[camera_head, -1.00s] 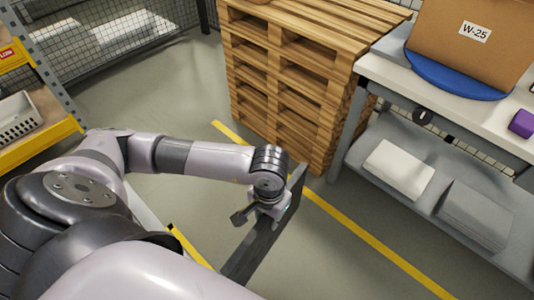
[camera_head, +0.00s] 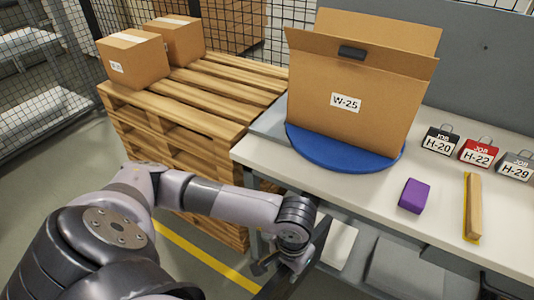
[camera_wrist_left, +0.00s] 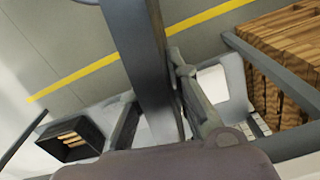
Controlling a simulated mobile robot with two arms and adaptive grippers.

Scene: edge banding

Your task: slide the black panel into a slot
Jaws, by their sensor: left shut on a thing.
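The black panel (camera_head: 318,246) is a long, thin dark board, seen nearly edge-on at the bottom middle of the head view. My left gripper (camera_head: 290,264) is shut on it, in front of the workbench's near edge. In the left wrist view the panel (camera_wrist_left: 138,48) runs up between the two fingers of the left gripper (camera_wrist_left: 155,108), over the floor. The gripper and the frame edge hide part of the panel. I cannot make out a slot for it in these views. My right gripper is not clearly in view.
The white workbench (camera_head: 262,158) carries a cardboard box (camera_head: 385,102) marked W-25 on a blue disc (camera_head: 330,155). Stacked pallets (camera_head: 190,125) with two cartons are at left.

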